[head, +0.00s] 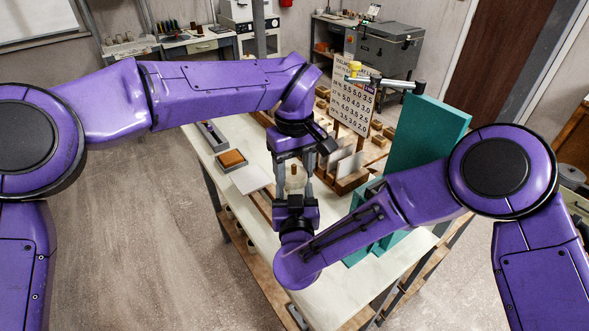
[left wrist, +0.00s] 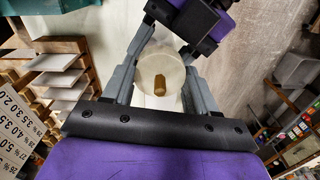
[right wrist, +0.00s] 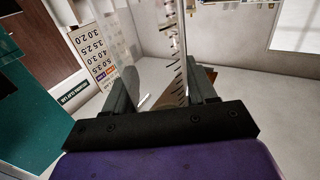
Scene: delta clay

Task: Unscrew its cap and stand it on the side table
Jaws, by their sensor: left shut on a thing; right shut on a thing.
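The left wrist view looks down on the jar's pale round top (left wrist: 148,72) and brown knob (left wrist: 160,84), between the fingers. My right gripper (head: 295,189) points up from below, shut on the jar's lower part.
A tall teal block (head: 425,135) stands at the right of the table, close to my right arm. A number board (head: 354,95), wooden racks with pale tiles (head: 348,165) and an orange-topped tray (head: 232,159) are behind. Open floor (head: 140,230) lies to the left.

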